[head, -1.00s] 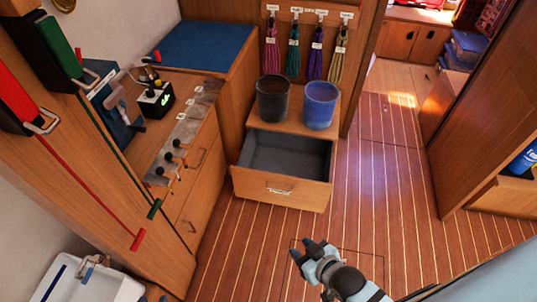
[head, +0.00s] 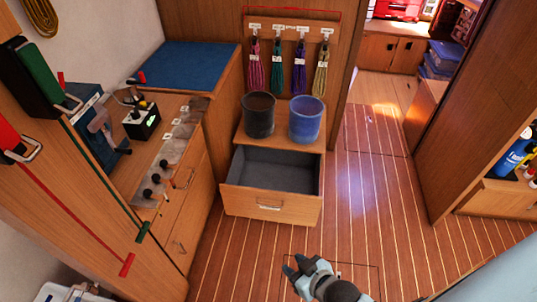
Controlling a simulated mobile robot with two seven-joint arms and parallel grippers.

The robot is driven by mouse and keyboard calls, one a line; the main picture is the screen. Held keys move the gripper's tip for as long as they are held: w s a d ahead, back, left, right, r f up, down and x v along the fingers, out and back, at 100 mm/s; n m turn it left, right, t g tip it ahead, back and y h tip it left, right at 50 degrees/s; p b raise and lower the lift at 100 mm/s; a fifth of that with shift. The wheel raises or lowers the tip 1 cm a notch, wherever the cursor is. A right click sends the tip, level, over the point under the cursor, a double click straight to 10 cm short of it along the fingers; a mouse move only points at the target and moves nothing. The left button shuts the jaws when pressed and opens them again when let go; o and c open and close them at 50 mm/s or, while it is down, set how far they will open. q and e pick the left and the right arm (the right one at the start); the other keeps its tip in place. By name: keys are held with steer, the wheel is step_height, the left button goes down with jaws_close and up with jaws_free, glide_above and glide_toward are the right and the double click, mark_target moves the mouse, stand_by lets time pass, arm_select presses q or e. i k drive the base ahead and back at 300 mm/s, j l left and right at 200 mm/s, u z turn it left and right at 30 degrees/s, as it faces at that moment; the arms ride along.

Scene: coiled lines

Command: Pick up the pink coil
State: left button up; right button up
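The pink coil (head: 256,70) hangs at the left end of a row of coils on the wooden board at the back, above the dark bucket. Beside it hang a green coil (head: 279,72), a purple coil (head: 299,74) and a yellow-green coil (head: 320,76), each under a white tag. My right gripper (head: 292,264) is low in the view over the floor, well apart from the coils. Its fingers look spread with nothing between them. My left gripper is not in view.
A dark bucket (head: 259,116) and a blue bucket (head: 305,121) stand on the cabinet below the coils. Its drawer (head: 272,207) is pulled open and looks empty. A counter with levers (head: 160,170) is at left. The striped floor (head: 375,200) at right is clear.

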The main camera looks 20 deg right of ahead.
mark_target(255, 63)
steer(key=l+u, duration=0.15)
steer(key=u, duration=0.2)
steer(key=l+u, duration=0.15)
steer(key=u, duration=0.2)
steer(key=l+u, duration=0.15)
steer(key=u, duration=0.2)
steer(key=k+l+u, duration=0.1)
steer(key=l+u, duration=0.2)
steer(key=k+l+u, duration=0.15)
steer(key=l+u, duration=0.15)
steer(key=k+l+u, duration=0.15)
steer(key=u, duration=0.15)
steer(key=k+l+u, duration=0.15)
steer(key=u, duration=0.25)
steer(key=k+l+u, duration=0.25)
steer(key=u, duration=0.2)
steer(key=k+l+u, duration=0.2)
steer(key=u, duration=0.2)
steer(key=k+l+u, duration=0.2)
steer(key=k+u, duration=0.75)
steer(key=k+l+z, duration=0.15)
steer(key=k, duration=0.3)
steer(key=k+l+z, duration=0.15)
steer(key=k+l, duration=0.2)
steer(key=k+l+z, duration=0.3)
steer(key=z, duration=0.15)
steer(key=k+l+z, duration=0.3)
steer(key=z, duration=0.2)
steer(key=l, duration=0.1)
